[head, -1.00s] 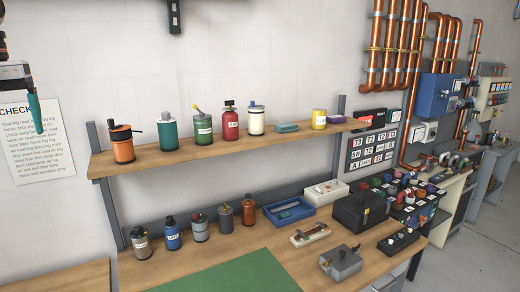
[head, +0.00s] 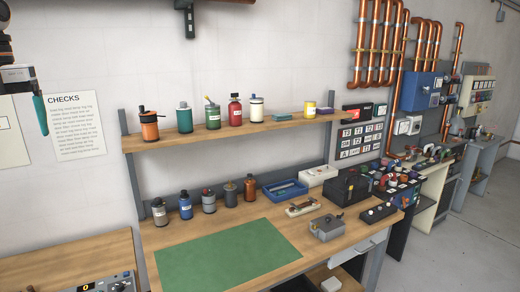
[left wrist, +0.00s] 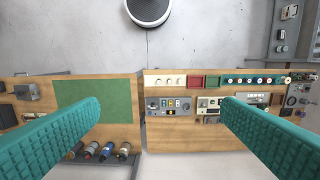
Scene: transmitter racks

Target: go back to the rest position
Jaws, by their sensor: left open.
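My left gripper shows at the upper left edge of the head view, with one teal finger (head: 40,113) hanging down in front of the wall. In the left wrist view my left gripper (left wrist: 160,108) has its two teal fingers wide apart with nothing between them. It is high above the benches and touches nothing. My right gripper is in neither view.
A wooden bench with a green mat (head: 228,252) stands ahead, with several bottles and a grey box (head: 326,228) on it. A shelf (head: 230,132) above holds more bottles. Copper pipes (head: 385,50) run along the wall. Grey floor (head: 465,235) is free at right.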

